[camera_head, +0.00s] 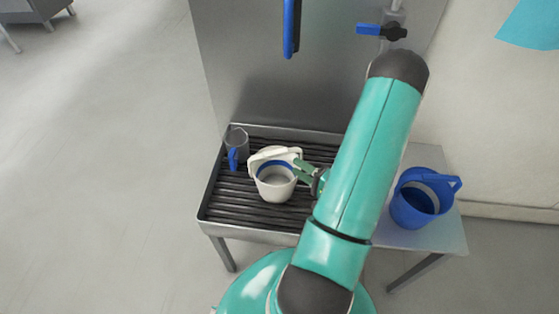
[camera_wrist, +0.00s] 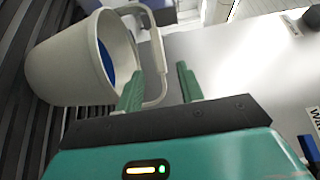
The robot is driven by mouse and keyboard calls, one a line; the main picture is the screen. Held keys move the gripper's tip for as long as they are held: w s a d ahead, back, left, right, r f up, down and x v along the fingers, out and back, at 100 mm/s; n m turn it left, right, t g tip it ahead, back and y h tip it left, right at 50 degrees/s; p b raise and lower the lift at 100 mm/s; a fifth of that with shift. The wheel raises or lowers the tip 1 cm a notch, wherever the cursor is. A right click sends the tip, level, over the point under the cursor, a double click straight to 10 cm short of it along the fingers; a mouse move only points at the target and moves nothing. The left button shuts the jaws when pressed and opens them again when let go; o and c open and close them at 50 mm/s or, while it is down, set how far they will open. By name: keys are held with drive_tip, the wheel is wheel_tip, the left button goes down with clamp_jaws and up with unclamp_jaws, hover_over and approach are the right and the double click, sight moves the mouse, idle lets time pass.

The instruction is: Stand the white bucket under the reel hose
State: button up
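The white bucket (camera_head: 275,187) stands upright on the slatted rack of the sink stand, with a blue band inside its rim. In the wrist view the bucket (camera_wrist: 65,68) fills the left side, and its white handle (camera_wrist: 158,50) reaches across toward the fingers. My gripper (camera_head: 304,172) is at the bucket's right side. In the wrist view my gripper (camera_wrist: 160,88) has its fingers apart, with part of the handle showing between them; I cannot tell whether they touch it. A blue hanging piece (camera_head: 290,28), perhaps the reel hose, is on the back panel; its upper part is cut off.
A grey jug (camera_head: 237,142) with a blue handle stands at the rack's back left. A blue bucket (camera_head: 418,199) stands on the side shelf (camera_head: 447,230) at right. A blue-levered tap (camera_head: 380,31) is on the panel above. The rack's front left (camera_head: 235,209) is clear.

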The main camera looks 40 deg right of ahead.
drive_tip(key=w+a+r+n+g+y, duration=0.2)
drive_tip(key=a+r+n+g+y, duration=0.4)
drive_tip(key=a, duration=0.5)
drive_tip(key=w+a+r+n+g+y, duration=0.2)
drive_tip(key=a+r+n+g+y, duration=0.3)
drive_tip(key=a+r+g, duration=0.4)
drive_tip(key=s+a+r+n+t+h, duration=0.1)
drive_tip(key=s+a+r+n+h, duration=0.1)
drive_tip(key=r+h, duration=0.4)
drive_tip(key=s+a+r+n+t+h, duration=0.1)
drive_tip(key=s+a+r+n+h, duration=0.1)
drive_tip(key=a+r+h, duration=0.3)
wheel_tip(320, 180, up, 4)
drive_tip(key=shift+s+a+f+n+t+h, duration=0.2)
drive_tip(key=shift+a+n+t+h, duration=0.15)
drive_tip(key=shift+n+h, duration=0.55)
drive_tip(key=shift+d, duration=0.1)
